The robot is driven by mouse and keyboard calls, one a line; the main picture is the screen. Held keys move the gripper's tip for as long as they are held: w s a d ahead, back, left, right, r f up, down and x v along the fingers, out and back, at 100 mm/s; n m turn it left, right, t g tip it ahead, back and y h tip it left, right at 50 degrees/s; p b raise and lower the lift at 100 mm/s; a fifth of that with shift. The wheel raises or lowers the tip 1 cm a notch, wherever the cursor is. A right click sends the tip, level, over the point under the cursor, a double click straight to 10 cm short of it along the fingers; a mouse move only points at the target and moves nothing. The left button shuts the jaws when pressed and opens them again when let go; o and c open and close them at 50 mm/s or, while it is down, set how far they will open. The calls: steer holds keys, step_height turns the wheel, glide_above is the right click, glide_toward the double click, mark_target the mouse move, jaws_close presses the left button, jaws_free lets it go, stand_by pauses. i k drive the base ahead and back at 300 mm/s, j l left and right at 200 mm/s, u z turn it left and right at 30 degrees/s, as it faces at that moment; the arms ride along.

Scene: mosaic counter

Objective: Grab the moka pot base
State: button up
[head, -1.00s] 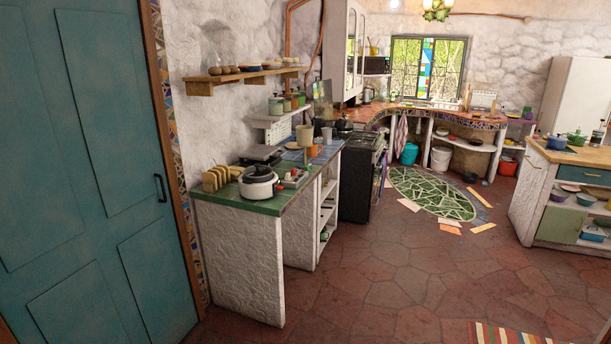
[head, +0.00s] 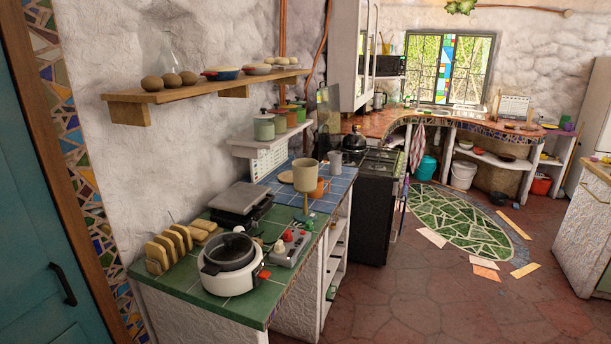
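I cannot pick out the moka pot base for certain in the head view. A small grey metal vessel (head: 335,161) stands at the far end of the mosaic counter (head: 243,306), on its blue-tiled part; it is too small to tell what it is. In front of it are a beige cup-like top on a stand (head: 306,176) and a partly hidden orange vessel (head: 320,188). A dark kettle (head: 353,140) sits on the stove beyond. My gripper is not in view.
A white cooker (head: 230,264), a dark press-like appliance (head: 241,203), a bread rack (head: 169,248) and a control box with a red knob (head: 291,247) crowd the near counter. A wooden shelf (head: 205,87) juts out above. The floor (head: 410,300) right of the counter is clear.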

mark_target(332, 171)
steer(key=i+u, duration=0.1)
steer(key=i, duration=0.55)
steer(key=i+l+u, duration=0.1)
steer(key=i, duration=0.5)
steer(key=i+l+u, duration=0.1)
steer(key=i, duration=0.55)
steer(key=i+l, duration=0.65)
steer(key=i, duration=0.2)
steer(key=i+l+u, duration=0.1)
steer(key=i+l, duration=0.5)
steer(key=i, duration=0.2)
